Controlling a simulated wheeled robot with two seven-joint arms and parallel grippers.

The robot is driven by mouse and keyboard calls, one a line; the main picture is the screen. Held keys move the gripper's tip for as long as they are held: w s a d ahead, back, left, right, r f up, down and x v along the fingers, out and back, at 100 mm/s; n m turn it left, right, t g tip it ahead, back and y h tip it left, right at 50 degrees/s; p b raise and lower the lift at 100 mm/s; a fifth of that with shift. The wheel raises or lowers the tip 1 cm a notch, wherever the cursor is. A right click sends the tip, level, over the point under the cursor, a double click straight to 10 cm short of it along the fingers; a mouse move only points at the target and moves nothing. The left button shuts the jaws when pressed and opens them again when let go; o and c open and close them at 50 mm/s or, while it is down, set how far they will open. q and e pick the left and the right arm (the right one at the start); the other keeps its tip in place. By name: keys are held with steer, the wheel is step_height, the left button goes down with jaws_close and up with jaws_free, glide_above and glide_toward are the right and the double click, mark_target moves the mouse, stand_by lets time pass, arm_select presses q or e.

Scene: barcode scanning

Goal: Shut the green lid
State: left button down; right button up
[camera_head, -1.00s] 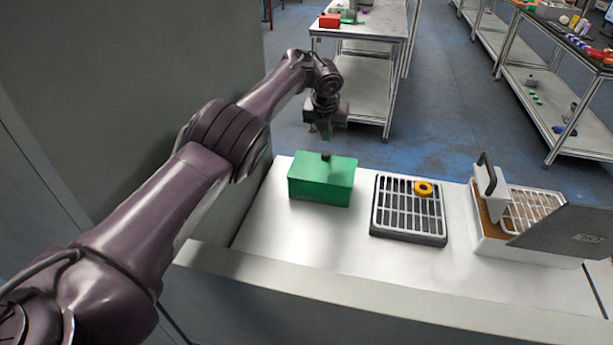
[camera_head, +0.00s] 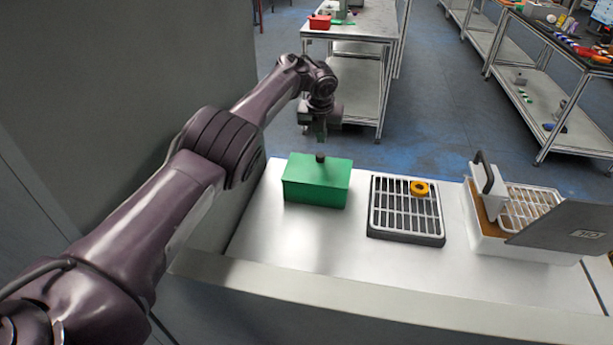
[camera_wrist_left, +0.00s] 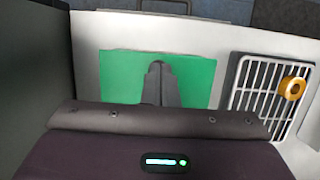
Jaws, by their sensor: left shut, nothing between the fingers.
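The green box (camera_head: 316,187) stands on the white counter, left of the grated tray. Its green lid (camera_head: 318,168) lies flat on top and looks shut, with a small dark knob (camera_head: 320,157) standing up from it. My left gripper (camera_head: 321,137) is above and behind the box, pointing down, apart from the lid, with its fingers shut and empty. My right gripper is not in view.
A dark tray with a white grate (camera_head: 407,212) holds a yellow ring (camera_head: 419,188) right of the box. Farther right is a white bin (camera_head: 485,238) with a handled device (camera_head: 489,182) and a grey panel (camera_head: 562,230). A wall (camera_head: 120,90) bounds the left. Counter in front of the box is clear.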

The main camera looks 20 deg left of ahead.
arm_select(q)
steer(key=shift+r, duration=0.15)
steer(key=b+v, duration=0.1)
steer(key=v, duration=0.6)
steer(key=shift+s+r, duration=0.2)
